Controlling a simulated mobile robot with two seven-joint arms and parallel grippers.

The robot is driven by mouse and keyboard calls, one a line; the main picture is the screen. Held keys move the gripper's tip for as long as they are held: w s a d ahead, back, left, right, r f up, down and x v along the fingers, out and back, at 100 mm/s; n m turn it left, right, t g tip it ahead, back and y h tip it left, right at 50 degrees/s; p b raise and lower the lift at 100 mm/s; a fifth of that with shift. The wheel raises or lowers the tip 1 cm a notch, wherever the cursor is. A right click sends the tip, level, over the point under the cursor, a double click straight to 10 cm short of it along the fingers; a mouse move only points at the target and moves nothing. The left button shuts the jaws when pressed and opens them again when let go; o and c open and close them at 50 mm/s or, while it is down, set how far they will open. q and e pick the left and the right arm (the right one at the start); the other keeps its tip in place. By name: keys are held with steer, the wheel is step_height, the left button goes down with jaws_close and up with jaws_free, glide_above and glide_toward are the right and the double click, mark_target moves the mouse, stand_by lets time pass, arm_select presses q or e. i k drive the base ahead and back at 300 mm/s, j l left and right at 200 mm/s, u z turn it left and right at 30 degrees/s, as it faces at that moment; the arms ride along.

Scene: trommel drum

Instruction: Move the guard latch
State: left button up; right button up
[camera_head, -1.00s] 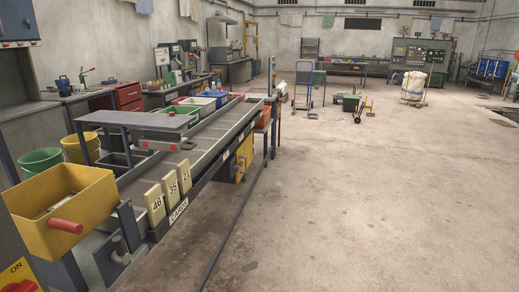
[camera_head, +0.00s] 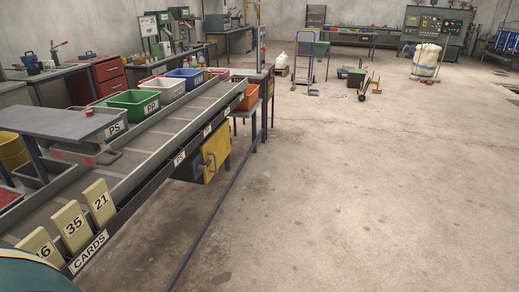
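No part is plainly marked as the guard latch, so I cannot tell which it is. A yellow panel (camera_head: 217,151) with a grey handle (camera_head: 208,163) sits under the right side of the long sorting conveyor (camera_head: 150,147). Neither of my grippers is in view.
Cards 35 (camera_head: 71,227) and 21 (camera_head: 99,202) stand in a rack (camera_head: 88,251) at the conveyor's near edge. Green bins (camera_head: 134,104) and other coloured bins line its far side. A hand truck (camera_head: 305,70) stands farther back. The concrete floor (camera_head: 350,190) to the right is clear.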

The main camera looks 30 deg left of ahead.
mark_target(200, 168)
steer(key=i+u, duration=0.15)
steer(key=i, duration=0.35)
steer(key=i+l+u, duration=0.2)
steer(key=i, duration=0.3)
steer(key=i+l+u, duration=0.15)
steer(key=i, duration=0.35)
steer(key=i+l+u, duration=0.3)
steer(key=i+u, duration=0.2)
steer(key=i+l+u, duration=0.35)
steer(key=u, duration=0.15)
steer(key=i+l+u, duration=0.1)
steer(key=i, duration=0.25)
steer(key=i+l+u, duration=0.1)
steer(key=i+l, duration=0.2)
